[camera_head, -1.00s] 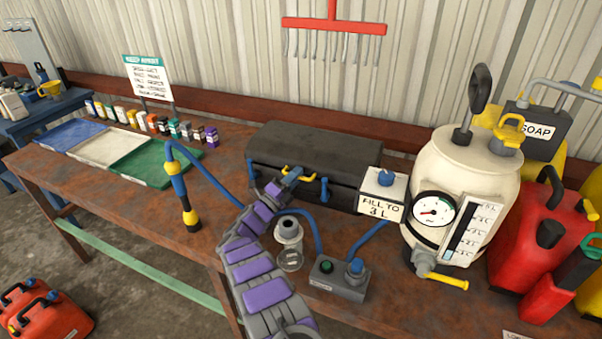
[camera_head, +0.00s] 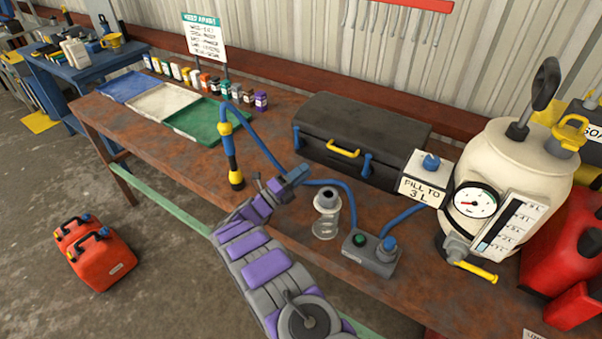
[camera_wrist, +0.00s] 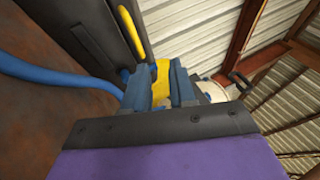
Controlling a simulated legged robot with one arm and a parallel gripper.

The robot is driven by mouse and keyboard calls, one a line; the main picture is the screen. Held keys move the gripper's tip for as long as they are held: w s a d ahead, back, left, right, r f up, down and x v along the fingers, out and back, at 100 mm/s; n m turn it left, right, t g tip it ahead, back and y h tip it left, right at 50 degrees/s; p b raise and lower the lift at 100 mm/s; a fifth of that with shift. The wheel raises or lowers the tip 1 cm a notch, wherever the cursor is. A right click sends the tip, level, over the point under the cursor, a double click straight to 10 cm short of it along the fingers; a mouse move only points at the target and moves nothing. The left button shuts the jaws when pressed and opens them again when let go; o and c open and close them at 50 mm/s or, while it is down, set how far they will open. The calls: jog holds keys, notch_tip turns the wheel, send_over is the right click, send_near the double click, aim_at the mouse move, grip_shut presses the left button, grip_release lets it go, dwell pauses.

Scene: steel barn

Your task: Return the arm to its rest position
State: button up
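My arm (camera_head: 251,250), purple and grey, reaches up from the bottom of the head view over the near edge of the bench. My gripper (camera_head: 303,173) is at its end, low in front of the black toolbox (camera_head: 360,125) and left of its yellow handle (camera_head: 343,150). In the wrist view, the two blue-grey fingers of my gripper (camera_wrist: 160,88) stand apart. Something yellow shows in the gap between them; I cannot tell what it is, but no held object is clear. The toolbox handle (camera_wrist: 130,32) also shows beyond the fingers.
A clear-based cup (camera_head: 326,212), a button box (camera_head: 370,253), a "FILL TO 3 L" box (camera_head: 424,190) and a white tank (camera_head: 515,170) stand right. A red can (camera_head: 95,252) is on the floor.

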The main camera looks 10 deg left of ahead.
jog(key=w+a+r+n+t+y, duration=0.1)
jog(key=w+r+n+y, duration=0.4)
jog(key=r+n+y, duration=0.25)
jog(key=w+a+r+n+y, duration=0.2)
jog(key=w+r+n+y, duration=0.45)
jog(key=r+y, duration=0.2)
jog(key=s+d+f+n+g, duration=0.1)
jog(key=s+d+n+g, duration=0.4)
jog(key=s, duration=1.5)
jog(key=s+d+f+n+g, duration=0.1)
jog(key=s+d+n+g, duration=0.3)
jog(key=s+d, duration=1)
jog(key=s+d+f+n+g, duration=0.1)
jog(key=s+d+n+g, duration=0.4)
jog(key=s, duration=2.2)
jog(key=d+g, duration=0.4)
jog(key=d, duration=0.1)
jog(key=shift+s+f+n, duration=0.3)
jog(key=shift+s+f, duration=0.1)
